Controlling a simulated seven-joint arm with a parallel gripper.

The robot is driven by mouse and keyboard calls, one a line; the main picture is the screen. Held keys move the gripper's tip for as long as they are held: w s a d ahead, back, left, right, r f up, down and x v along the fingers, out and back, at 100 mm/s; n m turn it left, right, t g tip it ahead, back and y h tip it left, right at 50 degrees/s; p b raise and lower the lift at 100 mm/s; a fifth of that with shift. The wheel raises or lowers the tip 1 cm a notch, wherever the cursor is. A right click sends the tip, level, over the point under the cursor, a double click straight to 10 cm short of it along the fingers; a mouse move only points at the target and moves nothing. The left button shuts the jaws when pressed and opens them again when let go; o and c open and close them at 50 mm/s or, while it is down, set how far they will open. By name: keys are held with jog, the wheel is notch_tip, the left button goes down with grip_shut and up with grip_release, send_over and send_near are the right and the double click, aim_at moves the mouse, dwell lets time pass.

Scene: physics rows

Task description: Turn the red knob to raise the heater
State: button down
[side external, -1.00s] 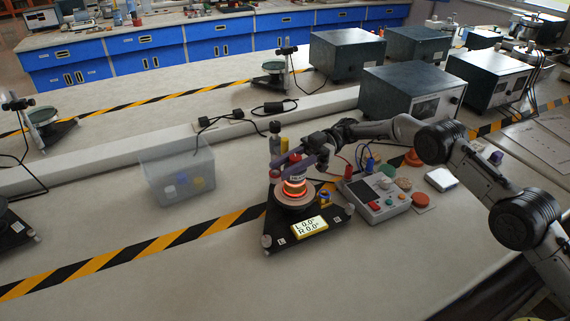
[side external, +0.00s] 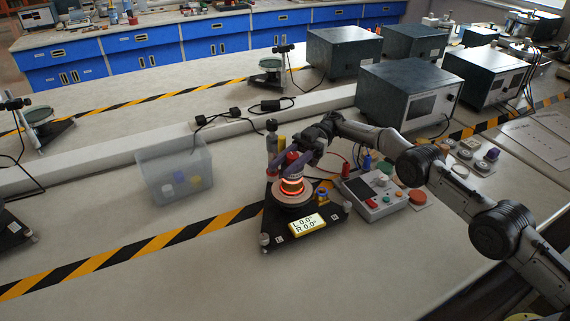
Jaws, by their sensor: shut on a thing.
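The heater (side external: 291,187) is a small cylinder with a glowing orange-red ring, standing on a round plate above a black triangular base (side external: 276,230). The red knob (side external: 293,157) shows at the top of the heater. My gripper (side external: 297,163) comes in from the upper right and is shut on the red knob, with its fingers around it. The fingers partly hide the knob. A lit yellow display (side external: 307,225) on the base reads "L 0.0° R 0.0°".
A grey control box (side external: 372,195) with coloured buttons and cables stands just right of the base. A clear bin (side external: 175,172) with small coloured pieces is at the left. Dark instrument boxes (side external: 408,95) stand behind.

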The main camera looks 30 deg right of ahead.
jog(key=c, duration=0.5)
grip_release()
jog(key=shift+r, duration=0.15)
jog(key=s+d+r, duration=0.1)
jog(key=s+r, duration=0.3)
jog(key=s+d+r, duration=0.2)
jog(key=s+r, duration=0.2)
jog(key=s+d+r, duration=0.2)
jog(key=s+r, duration=0.2)
jog(key=s, duration=0.1)
jog(key=shift+d+r, duration=0.15)
jog(key=shift+r, duration=0.25)
